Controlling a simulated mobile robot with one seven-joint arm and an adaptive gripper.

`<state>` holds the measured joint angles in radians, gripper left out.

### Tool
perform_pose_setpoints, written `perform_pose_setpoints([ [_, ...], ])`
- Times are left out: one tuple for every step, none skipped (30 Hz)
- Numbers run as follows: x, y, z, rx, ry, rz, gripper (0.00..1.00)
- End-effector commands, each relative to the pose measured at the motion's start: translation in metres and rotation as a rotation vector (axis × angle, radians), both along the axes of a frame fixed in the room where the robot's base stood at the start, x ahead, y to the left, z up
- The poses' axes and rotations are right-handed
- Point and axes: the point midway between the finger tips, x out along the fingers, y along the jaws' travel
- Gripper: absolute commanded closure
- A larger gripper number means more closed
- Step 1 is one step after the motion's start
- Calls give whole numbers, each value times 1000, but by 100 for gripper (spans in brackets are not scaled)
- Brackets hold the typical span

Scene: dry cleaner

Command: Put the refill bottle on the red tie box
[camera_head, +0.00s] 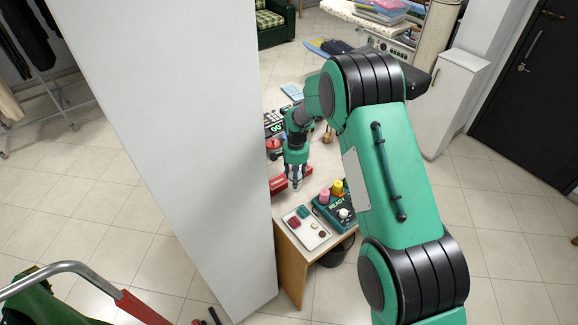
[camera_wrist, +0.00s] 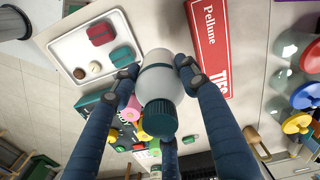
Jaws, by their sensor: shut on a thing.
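My gripper (camera_wrist: 157,72) is shut on the refill bottle (camera_wrist: 157,82), a white bottle with a dark green ribbed cap (camera_wrist: 161,120), in the wrist view. Its blue fingers lie on both sides of the bottle body. The red tie box (camera_wrist: 211,45), lettered "Pellune TIES", lies flat to the right of the bottle, apart from it in the picture. In the head view my gripper (camera_head: 295,172) is low over the table, with the red tie box (camera_head: 278,184) beside and partly behind it. The bottle is small and mostly hidden there.
A white tray (camera_head: 292,214) with small coloured pieces is at the table's near end. A dark green "READY" box (camera_head: 346,224) with pink and yellow spools stands beside it. Jars with coloured lids (camera_wrist: 303,96) stand right of the box in the wrist view. A white pillar (camera_head: 170,130) hides the table's left side.

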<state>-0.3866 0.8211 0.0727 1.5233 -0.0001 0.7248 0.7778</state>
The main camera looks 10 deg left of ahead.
Motion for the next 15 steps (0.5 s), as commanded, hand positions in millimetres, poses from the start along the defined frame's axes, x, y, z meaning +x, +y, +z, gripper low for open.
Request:
perform_pose_setpoints([
  [8, 3, 0, 1, -1, 0, 91],
  [11, 4, -1, 1, -1, 0, 91],
  [16, 6, -2, 1, -1, 0, 91],
  [21, 8, -2, 1, -3, 0, 91],
  [24, 9, -2, 1, -1, 0, 91],
  [29, 11, -3, 0, 0, 0, 91],
  [33, 13, -3, 1, -1, 0, 91],
  [37, 14, -4, 1, -1, 0, 91],
  [41, 16, -4, 1, -1, 0, 91],
  [45, 18, -4, 1, -1, 0, 91],
  [49, 19, -4, 1, -1, 0, 91],
  [53, 21, -6, 0, 0, 0, 91],
  [57, 22, -6, 1, -1, 0, 91],
  [61, 24, -6, 1, -1, 0, 91],
  [65, 25, -7, 0, 0, 0, 91],
])
